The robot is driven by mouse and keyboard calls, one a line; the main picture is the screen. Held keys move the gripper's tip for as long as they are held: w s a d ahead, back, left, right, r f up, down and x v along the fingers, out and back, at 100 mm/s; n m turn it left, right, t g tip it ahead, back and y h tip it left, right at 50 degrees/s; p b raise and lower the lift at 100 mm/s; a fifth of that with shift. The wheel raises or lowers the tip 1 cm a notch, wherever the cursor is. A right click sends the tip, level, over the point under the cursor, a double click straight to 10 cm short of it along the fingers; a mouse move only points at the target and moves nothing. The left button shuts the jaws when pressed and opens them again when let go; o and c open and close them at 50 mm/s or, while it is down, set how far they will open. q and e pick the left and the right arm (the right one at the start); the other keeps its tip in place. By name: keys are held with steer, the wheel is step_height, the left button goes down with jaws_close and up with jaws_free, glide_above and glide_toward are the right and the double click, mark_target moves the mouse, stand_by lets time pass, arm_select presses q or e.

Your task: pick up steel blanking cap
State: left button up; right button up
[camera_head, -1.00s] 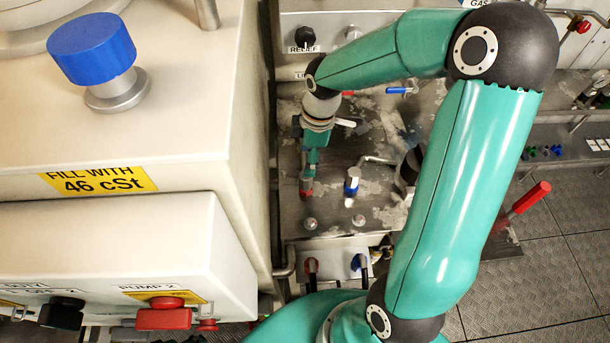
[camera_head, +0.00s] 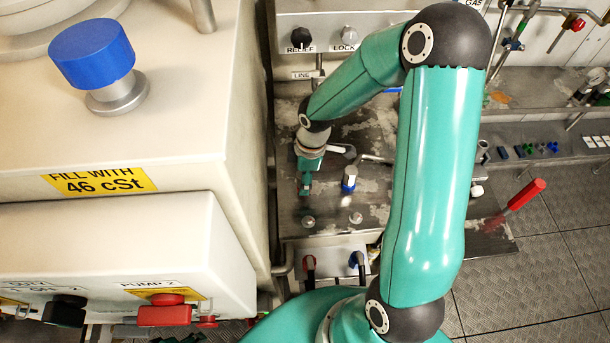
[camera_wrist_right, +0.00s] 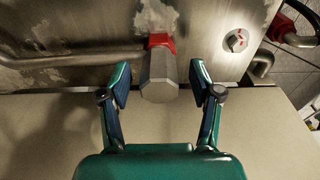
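The steel blanking cap looks like the faceted grey steel piece (camera_wrist_right: 159,82) with a red collar (camera_wrist_right: 160,40) at its far end in the right wrist view. My right gripper (camera_wrist_right: 160,86) is open, with one finger on each side of the cap and a visible gap on both sides. I cannot tell how deep the cap sits between the fingers. In the head view my right gripper (camera_head: 306,186) points down over the steel deck and hides the cap. My left gripper is not in view.
A blue-collared steel fitting (camera_head: 349,180) stands on the deck (camera_head: 375,205) just right of my gripper. A large cream cabinet (camera_head: 215,100) rises close on the left. A pipe (camera_wrist_right: 70,58) runs left of the cap. A red-handled lever (camera_head: 526,194) is at right.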

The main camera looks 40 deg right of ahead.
jaws_close()
steer(key=shift+r, duration=0.1)
step_height(320, 180, up, 20)
stand_by(0.9)
steer(key=c, duration=0.5)
jaws_free()
jaws_close()
